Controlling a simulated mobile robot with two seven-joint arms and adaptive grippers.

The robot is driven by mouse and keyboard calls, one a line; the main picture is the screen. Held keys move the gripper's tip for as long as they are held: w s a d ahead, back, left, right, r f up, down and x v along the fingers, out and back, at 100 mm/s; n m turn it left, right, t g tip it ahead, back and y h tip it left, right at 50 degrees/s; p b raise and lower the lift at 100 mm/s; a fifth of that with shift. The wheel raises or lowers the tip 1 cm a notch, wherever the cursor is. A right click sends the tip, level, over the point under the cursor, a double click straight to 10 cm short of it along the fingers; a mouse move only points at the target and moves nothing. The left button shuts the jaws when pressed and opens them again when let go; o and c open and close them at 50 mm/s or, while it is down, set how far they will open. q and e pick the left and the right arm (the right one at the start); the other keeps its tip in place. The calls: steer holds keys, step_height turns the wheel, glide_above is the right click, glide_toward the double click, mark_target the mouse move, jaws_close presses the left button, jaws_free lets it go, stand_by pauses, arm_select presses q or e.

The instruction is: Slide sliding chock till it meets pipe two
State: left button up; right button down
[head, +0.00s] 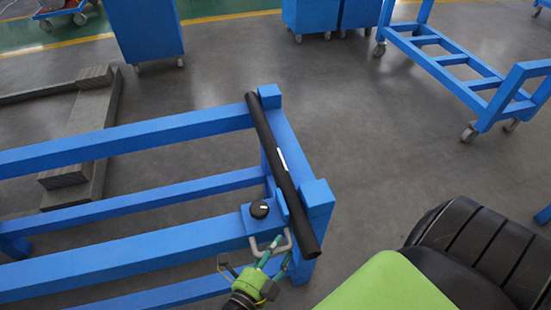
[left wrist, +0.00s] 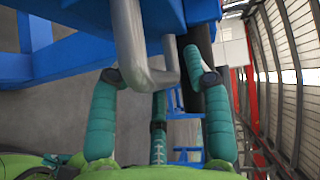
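A black pipe (head: 283,170) with a white mark lies across the end of a blue frame (head: 120,143). I take it for pipe two. The sliding chock (head: 246,221), a blue block with a black knob (head: 259,209), sits on the near rail left of the pipe's near end; I cannot tell whether they touch. Its grey bent handle (head: 271,248) points toward me and shows large in the left wrist view (left wrist: 131,45). My left gripper (head: 273,255) is at the handle, teal fingers apart, with the handle's bar between the fingertips in the wrist view (left wrist: 158,78). My right gripper is out of view.
Grey beams (head: 88,120) lie on the floor behind the frame at left. Blue cabinets (head: 146,28) and a blue cart (head: 455,62) stand farther back.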

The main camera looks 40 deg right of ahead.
arm_select(q)
steer(key=shift+s+a+f, duration=0.1)
steer(key=shift+s+a, duration=0.05)
steer(key=shift+a, duration=0.2)
steer(key=v, duration=1.1)
steer(key=shift+s, duration=0.15)
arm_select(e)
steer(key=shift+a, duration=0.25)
arm_select(q)
steer(key=shift+a, duration=0.1)
